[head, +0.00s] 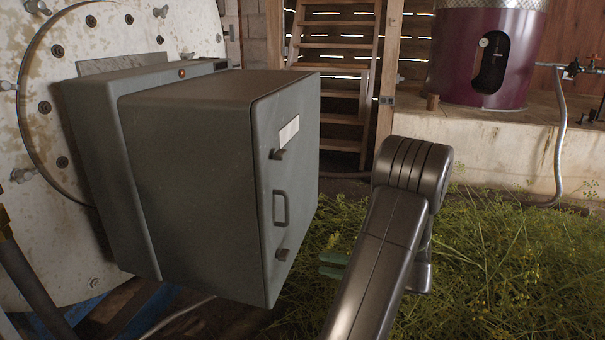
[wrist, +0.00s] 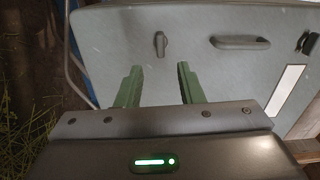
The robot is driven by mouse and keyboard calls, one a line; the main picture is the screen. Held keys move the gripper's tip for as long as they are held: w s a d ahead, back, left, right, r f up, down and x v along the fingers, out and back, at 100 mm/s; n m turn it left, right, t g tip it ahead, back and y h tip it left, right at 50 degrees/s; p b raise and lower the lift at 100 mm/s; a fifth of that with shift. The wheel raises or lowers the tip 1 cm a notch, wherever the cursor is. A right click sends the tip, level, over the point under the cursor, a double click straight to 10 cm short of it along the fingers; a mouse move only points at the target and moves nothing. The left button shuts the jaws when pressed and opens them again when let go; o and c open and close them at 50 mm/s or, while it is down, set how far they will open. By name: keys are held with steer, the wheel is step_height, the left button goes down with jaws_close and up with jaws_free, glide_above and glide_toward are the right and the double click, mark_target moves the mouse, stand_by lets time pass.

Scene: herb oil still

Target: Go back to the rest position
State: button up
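My gripper (wrist: 158,88) has two green fingers that stand apart with nothing between them in the wrist view. It faces the front of a grey metal cabinet (wrist: 190,75), whose door shows a latch (wrist: 160,44) and a handle (wrist: 240,42). In the head view the green fingertips (head: 334,264) show low, to the right of the cabinet (head: 190,170), partly hidden behind my arm. The cabinet door looks shut, with a bar handle (head: 280,208) and two latches. I cannot tell the exact gap between the fingers and the door.
Cut herbs (head: 510,265) cover the floor at the right. A large round pale plate (head: 35,150) with bolts stands behind the cabinet at left. A wooden stair (head: 335,60) rises at the back. A purple vessel (head: 455,60) stands on a concrete ledge (head: 475,150).

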mark_target(288, 257)
steer(key=b+x, duration=0.2)
steer(key=x, duration=0.8)
steer(key=shift+w+a, duration=0.1)
steer(key=shift+a, duration=0.2)
